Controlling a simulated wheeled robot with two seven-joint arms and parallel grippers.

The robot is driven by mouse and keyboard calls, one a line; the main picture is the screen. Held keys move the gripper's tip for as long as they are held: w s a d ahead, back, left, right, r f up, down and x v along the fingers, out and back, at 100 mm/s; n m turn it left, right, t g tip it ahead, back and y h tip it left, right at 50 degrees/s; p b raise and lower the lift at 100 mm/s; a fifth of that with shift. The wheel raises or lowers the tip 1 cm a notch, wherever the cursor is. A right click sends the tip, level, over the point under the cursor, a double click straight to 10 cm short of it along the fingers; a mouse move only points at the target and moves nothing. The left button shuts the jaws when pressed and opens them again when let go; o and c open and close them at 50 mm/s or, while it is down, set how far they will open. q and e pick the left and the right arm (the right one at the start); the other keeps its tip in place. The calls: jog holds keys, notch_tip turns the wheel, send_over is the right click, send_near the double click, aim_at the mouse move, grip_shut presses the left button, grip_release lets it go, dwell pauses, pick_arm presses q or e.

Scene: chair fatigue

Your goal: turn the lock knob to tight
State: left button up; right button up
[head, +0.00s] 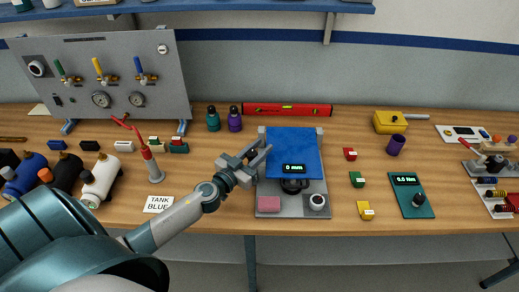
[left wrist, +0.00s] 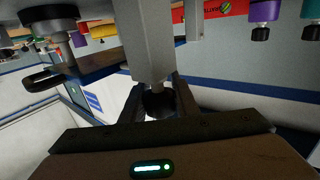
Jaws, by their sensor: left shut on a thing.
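A test rig with a blue panel (head: 292,150) stands on a grey base plate (head: 292,207) at the middle of the bench. Its small display (head: 293,169) reads 0 mm. My left gripper (head: 258,158) is at the left side of the rig, beside the blue panel. In the left wrist view its fingers are closed around a dark round knob (left wrist: 160,104), at the end of a grey post (left wrist: 152,50). The fingers hide part of the knob, and I cannot read any marking on it. My right gripper is in neither view.
A red level (head: 287,109) lies behind the rig. Small red, green and yellow blocks lie to the right. A gauge panel (head: 120,60) stands back left.

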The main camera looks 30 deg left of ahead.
aim_at(252, 157)
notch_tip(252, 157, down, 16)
jog(key=b, duration=1.6)
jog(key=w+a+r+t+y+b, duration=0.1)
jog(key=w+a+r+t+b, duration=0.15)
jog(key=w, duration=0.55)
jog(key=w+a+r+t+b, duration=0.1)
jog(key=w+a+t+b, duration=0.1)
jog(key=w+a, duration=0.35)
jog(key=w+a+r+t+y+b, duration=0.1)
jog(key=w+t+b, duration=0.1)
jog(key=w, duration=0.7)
pick_arm(q)
jog(key=s+d+m+g+h+b, duration=0.1)
jog(key=s+m+g+h, duration=0.1)
jog(key=m+g+h, duration=0.5)
jog(key=s+d+m+g+h+b, duration=0.2)
jog(key=m+g+h, duration=0.5)
jog(key=m+g, duration=0.9)
jog(key=shift+s+g, duration=0.85)
jog(key=shift+g, duration=1.15)
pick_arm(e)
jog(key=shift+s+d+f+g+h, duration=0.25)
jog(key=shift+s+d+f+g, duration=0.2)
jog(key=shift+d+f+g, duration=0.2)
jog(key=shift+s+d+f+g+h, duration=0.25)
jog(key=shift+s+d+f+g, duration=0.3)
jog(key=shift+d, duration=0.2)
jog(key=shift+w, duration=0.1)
